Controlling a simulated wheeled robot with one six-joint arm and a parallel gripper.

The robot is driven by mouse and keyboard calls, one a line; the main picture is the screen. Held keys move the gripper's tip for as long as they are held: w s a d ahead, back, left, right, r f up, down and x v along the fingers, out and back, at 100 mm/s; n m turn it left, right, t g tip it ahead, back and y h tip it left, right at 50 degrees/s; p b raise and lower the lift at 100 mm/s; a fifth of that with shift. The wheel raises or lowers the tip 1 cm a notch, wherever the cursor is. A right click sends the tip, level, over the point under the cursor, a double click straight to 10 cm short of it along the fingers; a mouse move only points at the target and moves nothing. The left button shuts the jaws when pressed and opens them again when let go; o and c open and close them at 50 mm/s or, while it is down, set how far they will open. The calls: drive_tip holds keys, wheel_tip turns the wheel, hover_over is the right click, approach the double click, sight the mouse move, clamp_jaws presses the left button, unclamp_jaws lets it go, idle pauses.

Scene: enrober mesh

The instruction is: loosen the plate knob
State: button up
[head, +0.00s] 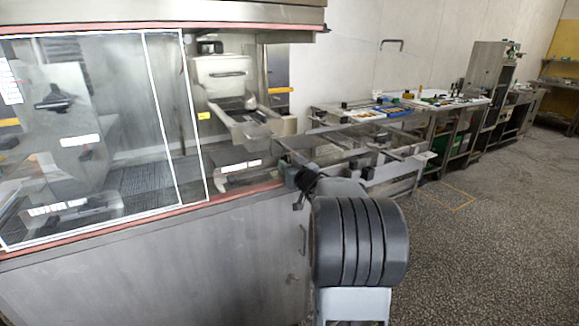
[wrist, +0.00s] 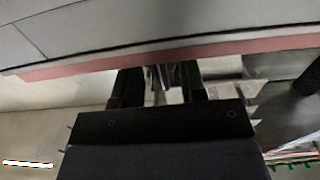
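A black knob-like handle (head: 55,97) shows behind the clear guard at the left of the head view, on a grey upright plate (head: 62,130). I cannot tell for certain that it is the plate knob. In the wrist view my gripper (wrist: 160,88) has its two dark fingers apart, with a gap between them. Grey metal shows in that gap, and no finger is seen closed on it. In the head view my arm hides most of the gripper, by the right end of the enclosed machine. No knob is clear in the wrist view.
The machine's cabinet (head: 150,280) fills the left, with a framed clear guard (head: 125,110) above a red edge (head: 130,232). An open metal frame (head: 345,150) juts out at its right end. Benches with tools (head: 400,108) line the wall. The speckled floor (head: 490,240) at right is clear.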

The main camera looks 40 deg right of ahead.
drive_tip(key=s+a+p, duration=0.1)
drive_tip(key=s+a, duration=0.1)
drive_tip(key=s, duration=1.1)
drive_tip(key=shift+s, duration=0.35)
drive_tip(key=shift+d, duration=0.1)
drive_tip(key=s+d+f+m+g+h+p, duration=0.3)
drive_tip(key=s+f+m+g+h, duration=0.15)
drive_tip(key=s+f+g, duration=0.4)
drive_tip(key=s+a+r+n+g+y+p, duration=0.1)
drive_tip(key=a+r+n+g+y+p, duration=0.1)
drive_tip(key=a, duration=0.7)
drive_tip(key=s+a+r+n+g+y+p, duration=0.1)
drive_tip(key=a+r+p, duration=0.4)
drive_tip(key=a, duration=0.5)
drive_tip(key=s+a+r+n+g+y+p, duration=0.1)
drive_tip(key=a+r+n+g+y+p, duration=0.1)
drive_tip(key=a, duration=0.7)
drive_tip(key=shift+a+r+n+g+y+p, duration=0.2)
drive_tip(key=shift+r+n+g+y+p, duration=0.25)
drive_tip(key=shift+r+y+p, duration=0.6)
